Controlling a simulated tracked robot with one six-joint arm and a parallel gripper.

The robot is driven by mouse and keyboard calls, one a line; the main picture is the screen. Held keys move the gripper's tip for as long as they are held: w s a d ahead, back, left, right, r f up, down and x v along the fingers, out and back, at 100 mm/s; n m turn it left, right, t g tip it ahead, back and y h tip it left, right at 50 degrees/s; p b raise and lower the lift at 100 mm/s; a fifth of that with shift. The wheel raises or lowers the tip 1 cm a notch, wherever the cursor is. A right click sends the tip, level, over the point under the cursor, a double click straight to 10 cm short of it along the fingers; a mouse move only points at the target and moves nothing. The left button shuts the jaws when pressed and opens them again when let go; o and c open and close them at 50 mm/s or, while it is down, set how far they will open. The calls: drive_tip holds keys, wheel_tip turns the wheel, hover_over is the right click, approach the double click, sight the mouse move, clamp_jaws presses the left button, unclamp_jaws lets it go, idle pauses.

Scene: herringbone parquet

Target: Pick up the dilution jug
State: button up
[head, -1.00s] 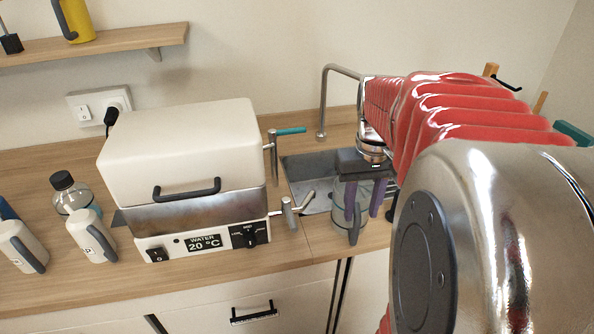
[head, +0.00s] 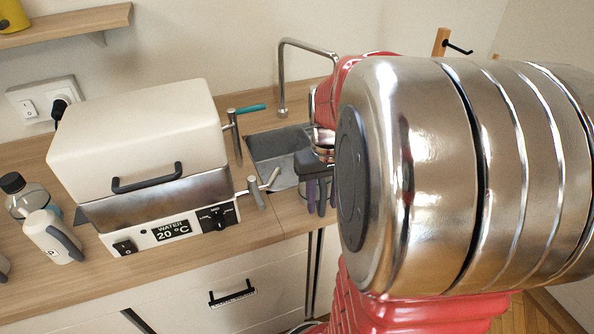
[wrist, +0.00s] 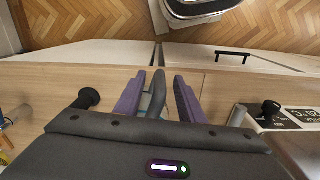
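The dilution jug, a clear jug with a grey handle (head: 322,200), stands near the counter's front edge, mostly hidden behind my gripper and arm in the head view. In the wrist view its grey handle (wrist: 157,92) lies between the two purple fingers of my gripper (wrist: 160,88). The handle is close to the left finger, and a narrow gap shows on the right, so my gripper is open around it. In the head view my gripper (head: 322,194) points down over the jug.
A white water bath (head: 140,150) reading 20 °C stands left of the jug, with metal taps on its right side. A sink (head: 268,150) with a tall faucet (head: 283,80) lies behind. A drawer front (head: 230,285) is below.

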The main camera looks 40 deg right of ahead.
wheel_tip(320, 180, down, 2)
drive_tip(key=shift+f, duration=0.1)
idle(0.5)
clamp_jaws()
idle(0.5)
